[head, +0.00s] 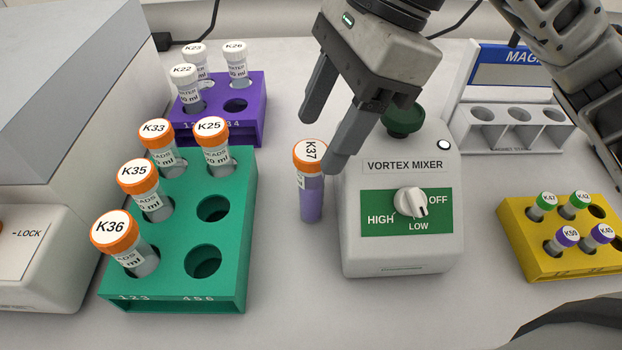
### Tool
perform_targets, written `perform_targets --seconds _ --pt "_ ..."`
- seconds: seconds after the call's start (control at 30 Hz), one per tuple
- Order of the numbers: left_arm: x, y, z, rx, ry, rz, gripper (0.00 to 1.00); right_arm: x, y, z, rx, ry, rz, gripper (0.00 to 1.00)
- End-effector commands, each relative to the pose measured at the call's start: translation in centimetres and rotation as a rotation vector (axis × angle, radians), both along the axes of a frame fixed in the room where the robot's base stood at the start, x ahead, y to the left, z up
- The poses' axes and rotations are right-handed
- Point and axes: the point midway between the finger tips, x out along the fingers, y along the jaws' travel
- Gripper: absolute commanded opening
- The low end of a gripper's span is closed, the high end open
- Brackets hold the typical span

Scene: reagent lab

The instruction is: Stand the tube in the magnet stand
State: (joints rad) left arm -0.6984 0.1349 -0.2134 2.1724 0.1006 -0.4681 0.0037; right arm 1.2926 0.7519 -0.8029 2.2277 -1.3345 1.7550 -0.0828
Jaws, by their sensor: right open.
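An orange-capped tube labelled K37 (311,190), with purple contents, stands upright on the bench between the green rack and the vortex mixer. My right gripper (319,143) is open, its fingers pointing down above and around the cap area; one fingertip overlaps the cap's right edge in the picture. I cannot tell whether it touches. The magnet stand (505,140), grey-white with a row of 3 round holes and a blue sign, is at the back right. Its visible holes look empty. My left gripper is not in view.
The vortex mixer (400,240) stands right of the tube. A green rack (180,275) with several orange-capped tubes is left. A purple rack (250,120) is behind it. A yellow rack (580,262) with small tubes is at right. A large grey device (70,90) fills the left edge.

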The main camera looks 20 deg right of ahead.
Motion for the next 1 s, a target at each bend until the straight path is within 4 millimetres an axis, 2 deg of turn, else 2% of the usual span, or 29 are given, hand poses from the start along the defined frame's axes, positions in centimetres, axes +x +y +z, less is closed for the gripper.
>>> perform_targets --seconds 0.2,0.3,0.57,0.6,0.77,1.0 --pt "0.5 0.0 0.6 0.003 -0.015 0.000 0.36 -0.1 1.0 -3.2 -0.001 0.006 0.002 0.57" --pt "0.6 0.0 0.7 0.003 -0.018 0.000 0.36 -0.1 1.4 -4.1 -0.001 0.004 0.002 0.57" --pt "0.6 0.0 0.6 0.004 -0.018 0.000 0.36 -0.1 1.6 -4.4 0.000 0.001 0.001 0.57" --pt "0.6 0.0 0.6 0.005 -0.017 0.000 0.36 -0.1 1.6 -4.4 0.000 0.001 0.001 0.54" --pt "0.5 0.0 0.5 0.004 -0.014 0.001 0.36 -0.1 1.6 -4.4 0.000 0.001 0.000 0.10" --pt "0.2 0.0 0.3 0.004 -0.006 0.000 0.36 -0.1 1.6 -4.4 0.000 0.001 0.000 0.06"
